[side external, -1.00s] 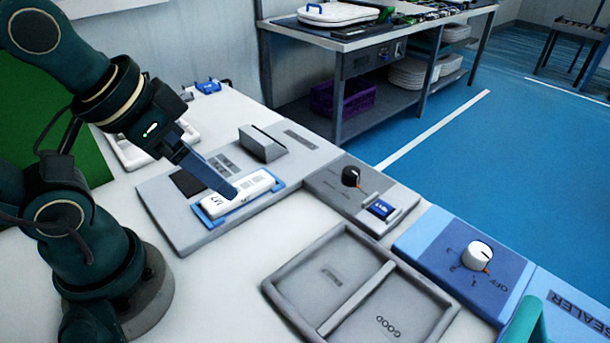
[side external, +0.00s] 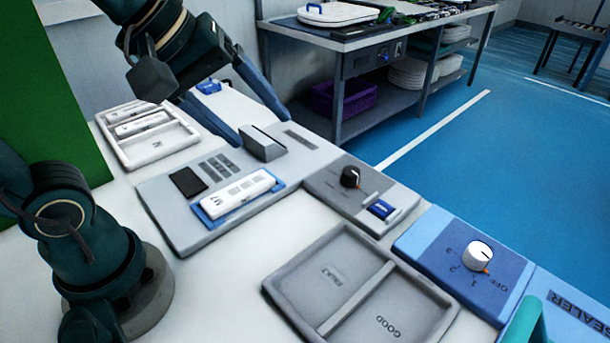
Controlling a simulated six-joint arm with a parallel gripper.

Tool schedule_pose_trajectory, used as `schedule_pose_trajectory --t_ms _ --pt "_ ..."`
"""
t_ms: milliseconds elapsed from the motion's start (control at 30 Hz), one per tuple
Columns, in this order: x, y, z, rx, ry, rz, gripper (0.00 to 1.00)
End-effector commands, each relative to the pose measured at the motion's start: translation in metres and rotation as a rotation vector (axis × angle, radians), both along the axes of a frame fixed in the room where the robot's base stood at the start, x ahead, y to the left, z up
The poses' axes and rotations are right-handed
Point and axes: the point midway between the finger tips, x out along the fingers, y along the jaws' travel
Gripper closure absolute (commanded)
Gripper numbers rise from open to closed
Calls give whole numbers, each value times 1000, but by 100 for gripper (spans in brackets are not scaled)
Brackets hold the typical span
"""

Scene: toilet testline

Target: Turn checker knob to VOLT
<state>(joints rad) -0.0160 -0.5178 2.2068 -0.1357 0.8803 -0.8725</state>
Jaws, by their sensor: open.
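The checker knob looks to be the black knob (side external: 350,177) with an orange mark, on a grey panel (side external: 325,190) right of the middle. Its label print is too small to read. A blue module (side external: 381,209) sits in a slot on the same panel. My gripper (side external: 262,126) is open and empty, its two long fingers spread and pointing down to the right. It is up and left of the knob, apart from it, near an upright grey block (side external: 262,143). A white module (side external: 236,194) lies in a blue holder on the larger grey plate.
A grey two-part tray (side external: 340,222), one part marked GOOD, lies in front. A blue panel (side external: 420,250) with a white knob (side external: 477,256) is at the right. A white tray (side external: 180,165) holding white modules is at the left.

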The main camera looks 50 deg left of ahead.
Motion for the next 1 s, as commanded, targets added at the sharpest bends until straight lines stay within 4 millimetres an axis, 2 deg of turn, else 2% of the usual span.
schedule_pose_trajectory --t_ms 33,133,267,467,600,767,900,1000 --pt "17 -2 4 -84 23 104 25" --pt "47 -5 9 -252 70 317 25" --pt "87 -6 5 -439 141 566 25" --pt "143 -4 -23 -654 265 900 25" --pt "175 1 -57 -745 352 1083 25" --pt "192 6 -99 -761 433 1179 25" --pt "192 10 -127 -738 484 1211 25" --pt "190 11 -138 -727 505 1222 25"
